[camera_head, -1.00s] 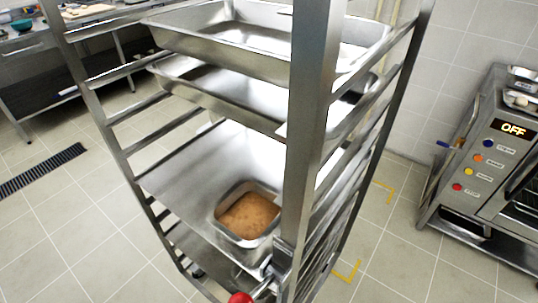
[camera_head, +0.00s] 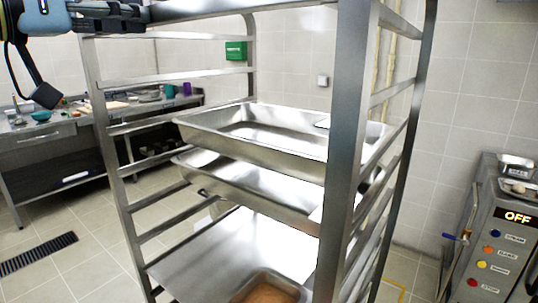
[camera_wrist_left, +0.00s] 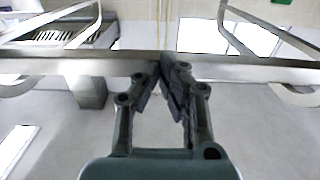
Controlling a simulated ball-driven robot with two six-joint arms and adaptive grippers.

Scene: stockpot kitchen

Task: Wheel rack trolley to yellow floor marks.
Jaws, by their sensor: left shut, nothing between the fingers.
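The metal rack trolley (camera_head: 345,150) stands close in front of me and fills the middle of the head view. It holds two deep steel pans and, lower down, a sheet with a small pan of brown food (camera_head: 265,291). My left gripper (camera_head: 143,14) is at the upper left of the head view, by the rack's top bar. In the left wrist view its fingers (camera_wrist_left: 168,66) are shut and empty, overlapping the bar (camera_wrist_left: 255,70); I cannot tell whether they touch it. Only a bit of the yellow floor marks (camera_head: 397,285) shows, behind the rack's right side. My right gripper is not in view.
An oven (camera_head: 500,240) with an OFF display stands at the right. A worktable (camera_head: 60,128) with a lower shelf is at the back left. A dark floor drain (camera_head: 38,254) lies at the left. Tiled floor between the drain and the rack is clear.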

